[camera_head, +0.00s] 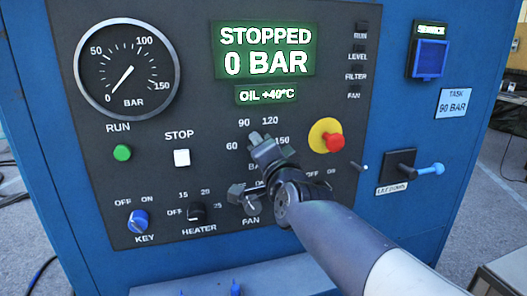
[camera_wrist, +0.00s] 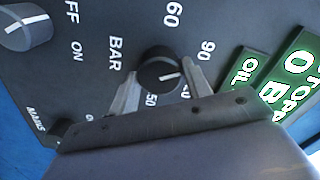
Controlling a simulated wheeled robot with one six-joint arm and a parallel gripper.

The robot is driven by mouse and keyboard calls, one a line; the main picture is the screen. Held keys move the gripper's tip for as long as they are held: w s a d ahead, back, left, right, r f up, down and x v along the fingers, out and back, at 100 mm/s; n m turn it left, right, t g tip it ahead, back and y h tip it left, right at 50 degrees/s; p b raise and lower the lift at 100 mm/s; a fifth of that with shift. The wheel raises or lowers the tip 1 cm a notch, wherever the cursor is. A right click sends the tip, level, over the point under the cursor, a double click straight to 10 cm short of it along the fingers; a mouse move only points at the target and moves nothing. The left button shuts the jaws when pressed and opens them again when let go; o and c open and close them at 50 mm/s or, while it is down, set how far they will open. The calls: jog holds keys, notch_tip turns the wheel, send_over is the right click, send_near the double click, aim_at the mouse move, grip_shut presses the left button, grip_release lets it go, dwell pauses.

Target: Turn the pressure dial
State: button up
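The pressure dial (camera_wrist: 160,70) is a round black knob with a white line, ringed by BAR numbers, on the dark panel. In the wrist view its line points right, roughly towards the 90 side; its exact setting is unclear. My gripper (camera_wrist: 160,82) has one finger on each side of the knob, very close to its edges. I cannot tell whether the fingers press on it. In the head view my gripper (camera_head: 268,148) hides most of the dial. The gauge (camera_head: 127,70) needle points at 0. The display (camera_head: 264,50) reads STOPPED, 0 BAR. The task sign (camera_head: 453,102) reads 90 BAR.
The fan switch (camera_head: 245,197) lies just below left of my gripper, and the red emergency button (camera_head: 330,139) to its right. The heater knob (camera_head: 195,212), blue key switch (camera_head: 138,221), white stop button (camera_head: 182,157) and green run button (camera_head: 122,153) are further left.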

jog(key=o, duration=0.3)
jog(key=shift+o, duration=0.2)
jog(key=shift+s, duration=0.1)
jog(key=p+v, duration=0.3)
jog(key=v, duration=0.7)
jog(key=shift+s, duration=0.3)
jog(key=shift+w+d, duration=0.1)
jog(key=shift+w, duration=0.05)
jog(key=b+x, duration=0.3)
jog(key=x, duration=0.7)
jog(key=shift+w, duration=0.3)
jog(key=shift+s, duration=0.1)
